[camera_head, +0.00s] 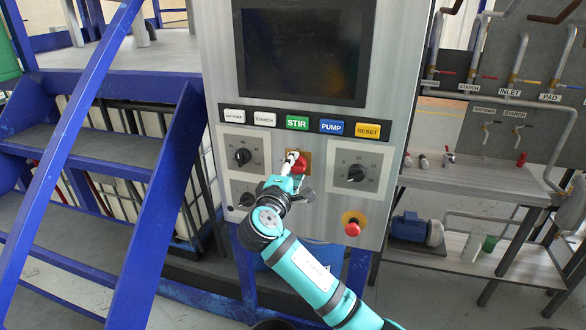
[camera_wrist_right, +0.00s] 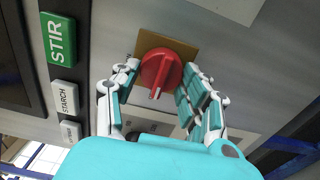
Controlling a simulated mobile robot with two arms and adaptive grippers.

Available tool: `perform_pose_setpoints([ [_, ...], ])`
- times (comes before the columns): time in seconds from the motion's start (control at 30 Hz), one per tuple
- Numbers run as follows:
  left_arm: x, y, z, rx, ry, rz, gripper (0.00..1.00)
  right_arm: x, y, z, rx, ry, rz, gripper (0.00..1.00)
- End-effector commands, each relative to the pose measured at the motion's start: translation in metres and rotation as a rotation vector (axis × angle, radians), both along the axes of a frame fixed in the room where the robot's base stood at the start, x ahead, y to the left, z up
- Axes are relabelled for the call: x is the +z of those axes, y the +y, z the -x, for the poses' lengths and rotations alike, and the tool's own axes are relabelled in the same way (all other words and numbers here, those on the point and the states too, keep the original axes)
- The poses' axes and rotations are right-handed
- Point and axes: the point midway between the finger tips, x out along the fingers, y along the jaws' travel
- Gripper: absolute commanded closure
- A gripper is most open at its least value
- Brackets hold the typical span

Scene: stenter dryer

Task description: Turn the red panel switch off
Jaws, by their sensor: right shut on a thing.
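The red panel switch (camera_head: 301,163) is a red rotary knob on a brass-coloured square plate, on the grey control panel (camera_head: 220,60) below the STIR button. In the right wrist view the red switch (camera_wrist_right: 160,66) shows its grip bar pointing toward the bottom of the picture. My right gripper (camera_head: 296,170) is at the switch and partly covers it in the head view. In the wrist view the fingers of my right gripper (camera_wrist_right: 161,80) stand on both sides of the knob, shut on it. My left gripper is out of view.
Black dials (camera_head: 355,173) flank the switch. A red mushroom button (camera_head: 352,228) on a yellow base sits lower right. Above are labelled buttons (camera_head: 297,123) and a dark screen (camera_head: 305,55). Blue stairs (camera_head: 110,150) stand left, a pipe rack (camera_head: 490,120) right.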

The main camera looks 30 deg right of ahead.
Motion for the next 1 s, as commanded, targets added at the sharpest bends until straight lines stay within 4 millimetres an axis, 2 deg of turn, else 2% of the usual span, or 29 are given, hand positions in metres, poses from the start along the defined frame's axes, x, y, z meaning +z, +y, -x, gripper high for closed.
perform_pose_setpoints([
  [0.17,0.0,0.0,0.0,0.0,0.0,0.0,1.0,-0.001,0.0,0.0,0.001,0.003,0.001,0.88],
  [0.2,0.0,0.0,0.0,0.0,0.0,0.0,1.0,-0.001,0.0,0.0,0.001,0.004,0.0,0.52],
  [0.33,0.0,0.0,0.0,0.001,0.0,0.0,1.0,-0.001,0.0,0.0,0.0,0.002,0.001,0.35],
  [0.67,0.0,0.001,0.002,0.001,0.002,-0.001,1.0,-0.001,0.003,0.002,0.001,0.001,-0.001,0.34],
  [0.77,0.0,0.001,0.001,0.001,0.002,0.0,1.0,-0.001,0.01,0.008,0.002,0.001,-0.001,0.34],
  [1.0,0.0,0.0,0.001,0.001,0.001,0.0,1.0,-0.002,0.049,0.04,0.004,0.002,-0.004,0.34],
])
